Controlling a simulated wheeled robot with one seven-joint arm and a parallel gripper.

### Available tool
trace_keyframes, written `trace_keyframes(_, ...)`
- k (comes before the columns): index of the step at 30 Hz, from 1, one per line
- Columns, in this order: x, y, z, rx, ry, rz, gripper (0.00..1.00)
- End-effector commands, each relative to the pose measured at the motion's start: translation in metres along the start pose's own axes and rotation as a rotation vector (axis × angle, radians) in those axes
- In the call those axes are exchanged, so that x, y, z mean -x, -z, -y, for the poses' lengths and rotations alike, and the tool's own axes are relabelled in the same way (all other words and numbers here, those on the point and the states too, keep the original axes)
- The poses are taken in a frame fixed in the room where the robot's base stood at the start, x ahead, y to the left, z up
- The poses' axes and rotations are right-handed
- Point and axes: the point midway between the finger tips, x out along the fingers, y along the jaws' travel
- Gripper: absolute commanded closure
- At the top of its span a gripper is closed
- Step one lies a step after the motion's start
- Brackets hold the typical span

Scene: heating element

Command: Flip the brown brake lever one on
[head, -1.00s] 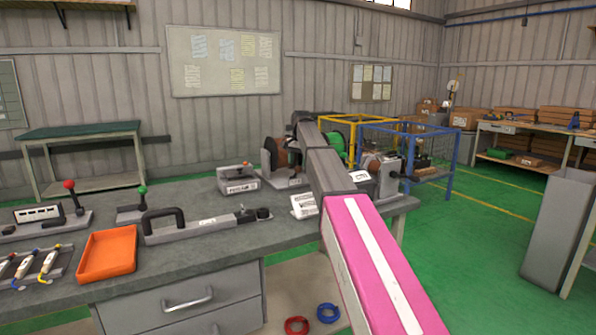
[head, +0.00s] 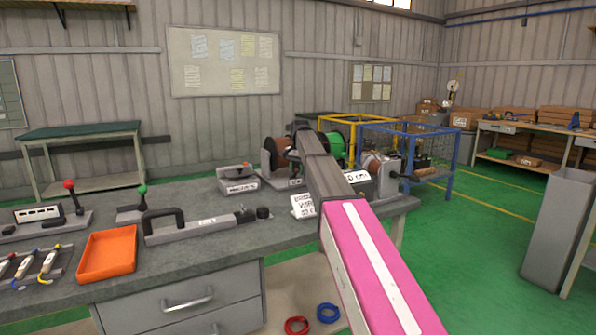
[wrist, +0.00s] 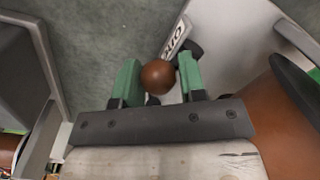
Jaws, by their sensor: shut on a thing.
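The brown ball knob of the brake lever (wrist: 158,78) shows in the wrist view, between the two green fingers of my gripper (wrist: 159,80). My gripper is shut on the knob. A white label with dark letters (wrist: 175,42) lies just beyond it on a grey base plate. The lever's shaft is mostly hidden under the knob. In the head view my arm hides the gripper and the lever. A brown spool (head: 275,153) stands on the bench just left of my arm there.
A large brown rounded surface (wrist: 288,125) is close on the right in the wrist view. A grey block (wrist: 25,75) stands on the left. In the head view, a green spool (head: 336,142) and a white sign (head: 303,206) flank my arm. An orange tray (head: 107,255) sits front left.

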Motion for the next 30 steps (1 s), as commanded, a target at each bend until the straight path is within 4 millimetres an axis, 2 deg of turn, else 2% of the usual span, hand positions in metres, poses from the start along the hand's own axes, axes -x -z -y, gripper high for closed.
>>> trace_keyframes(10,0.007,0.011,0.013,-0.012,-0.186,0.119,1.0)
trace_keyframes(21,0.007,0.009,0.012,-0.016,-0.214,0.135,1.0)
trace_keyframes(22,0.007,0.009,0.012,-0.016,-0.214,0.135,0.59)
trace_keyframes(24,0.007,0.009,0.012,-0.015,-0.214,0.135,0.41)
trace_keyframes(30,0.008,0.009,0.013,-0.013,-0.211,0.135,0.41)
